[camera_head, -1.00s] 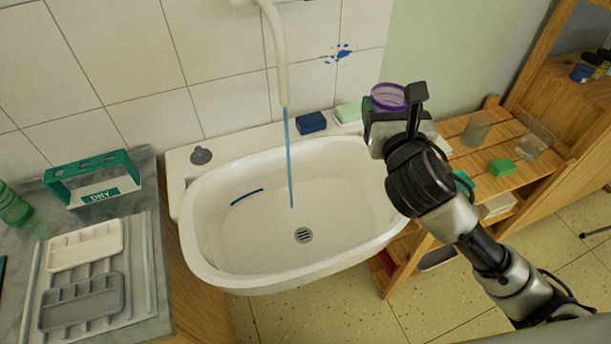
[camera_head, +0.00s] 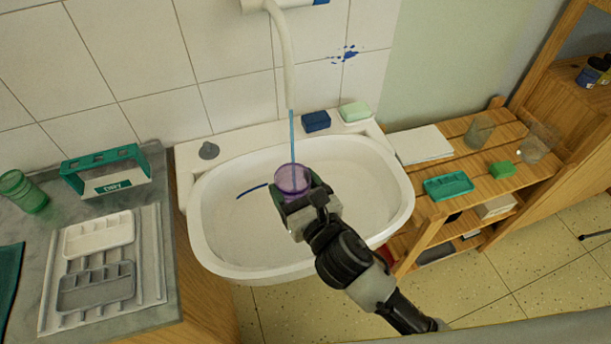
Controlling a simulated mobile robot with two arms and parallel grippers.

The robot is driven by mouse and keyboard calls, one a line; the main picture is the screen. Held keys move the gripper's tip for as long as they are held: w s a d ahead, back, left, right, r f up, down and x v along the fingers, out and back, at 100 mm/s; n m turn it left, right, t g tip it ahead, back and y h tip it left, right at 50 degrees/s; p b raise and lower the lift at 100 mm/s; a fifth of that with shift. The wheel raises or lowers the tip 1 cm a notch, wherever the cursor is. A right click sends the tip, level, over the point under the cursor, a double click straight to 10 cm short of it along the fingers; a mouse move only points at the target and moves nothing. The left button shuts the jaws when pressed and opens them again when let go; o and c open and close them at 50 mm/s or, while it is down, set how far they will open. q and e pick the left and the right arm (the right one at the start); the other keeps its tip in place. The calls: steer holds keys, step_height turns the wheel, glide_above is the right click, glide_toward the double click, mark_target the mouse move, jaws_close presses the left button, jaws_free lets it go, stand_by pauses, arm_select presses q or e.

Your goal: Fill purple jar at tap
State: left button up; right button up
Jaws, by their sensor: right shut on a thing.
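The purple jar (camera_head: 292,178) is a see-through cup, held over the white sink basin (camera_head: 232,219). My right gripper (camera_head: 300,196) is shut on it from the near side. The white curved tap (camera_head: 287,60) hangs down from the wall. A thin blue stream of water (camera_head: 293,137) runs from its spout down to the jar's mouth, and it appears to enter the jar. The water level in the jar cannot be made out. My left gripper is not in view.
A blue sponge (camera_head: 316,121) and a pale green soap block (camera_head: 355,111) sit on the sink's back ledge. To the left, a counter holds a green DRY rack (camera_head: 107,176), a green glass (camera_head: 23,191) and palette trays (camera_head: 96,286). To the right, a wooden shelf (camera_head: 467,152) holds clear cups.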

steer(key=w+b, duration=0.1)
steer(key=w, duration=0.6)
steer(key=shift+w, duration=0.35)
steer(key=shift+d, duration=0.1)
steer(key=w, duration=0.7)
steer(key=shift+w, duration=0.25)
stand_by(0.6)
stand_by(5.3)
